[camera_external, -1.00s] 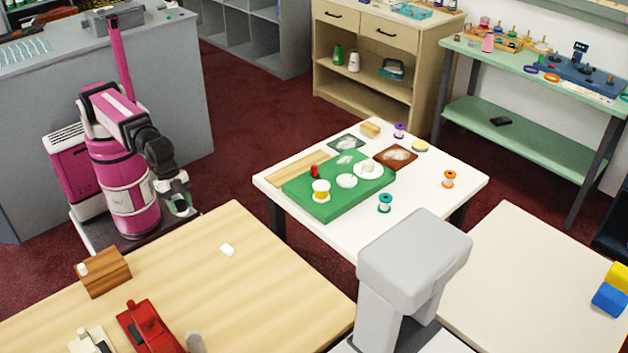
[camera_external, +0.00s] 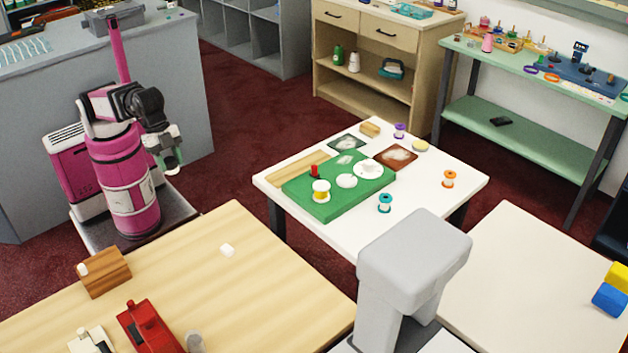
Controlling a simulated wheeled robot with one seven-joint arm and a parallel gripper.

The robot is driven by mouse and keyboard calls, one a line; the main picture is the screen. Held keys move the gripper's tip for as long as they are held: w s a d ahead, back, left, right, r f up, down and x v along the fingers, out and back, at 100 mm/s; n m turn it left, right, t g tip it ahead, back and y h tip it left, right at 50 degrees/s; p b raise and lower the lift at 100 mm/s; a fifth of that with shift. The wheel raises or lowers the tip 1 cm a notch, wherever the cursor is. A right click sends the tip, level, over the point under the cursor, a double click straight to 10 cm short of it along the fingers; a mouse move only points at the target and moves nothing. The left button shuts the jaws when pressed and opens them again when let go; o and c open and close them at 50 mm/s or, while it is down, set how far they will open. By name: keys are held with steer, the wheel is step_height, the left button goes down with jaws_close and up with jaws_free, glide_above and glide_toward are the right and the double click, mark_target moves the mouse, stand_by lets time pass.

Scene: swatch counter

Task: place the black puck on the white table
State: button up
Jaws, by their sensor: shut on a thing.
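The white table (camera_external: 431,194) stands in the middle, with a green board (camera_external: 302,205) and several small items on it. My gripper (camera_external: 173,165) is at the left, in front of my pink body and well apart from the white table. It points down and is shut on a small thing. I see no clear black puck on the white table.
A wooden table (camera_external: 200,285) at front left lies between my base and the camera. A grey counter (camera_external: 190,90) stands behind me. On the white table, the front edge and right side have bare room around a teal spool (camera_external: 385,203) and an orange spool (camera_external: 449,179).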

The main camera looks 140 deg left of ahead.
step_height(320, 180, up, 2)
steer(key=shift+r, duration=0.1)
steer(key=w+d+m+g+h, duration=0.1)
steer(key=w+d+m+h, duration=0.2)
steer(key=w, duration=0.9)
steer(key=w+d+m, duration=0.3)
steer(key=w+m, duration=0.2)
steer(key=w, duration=0.7)
steer(key=m, duration=0.1)
glide_above(176, 301)
steer(key=s+a, duration=0.1)
step_height(176, 301, down, 12)
steer(key=shift+f, duration=2.2)
steer(key=shift+f, duration=0.1)
steer(key=o, duration=0.9)
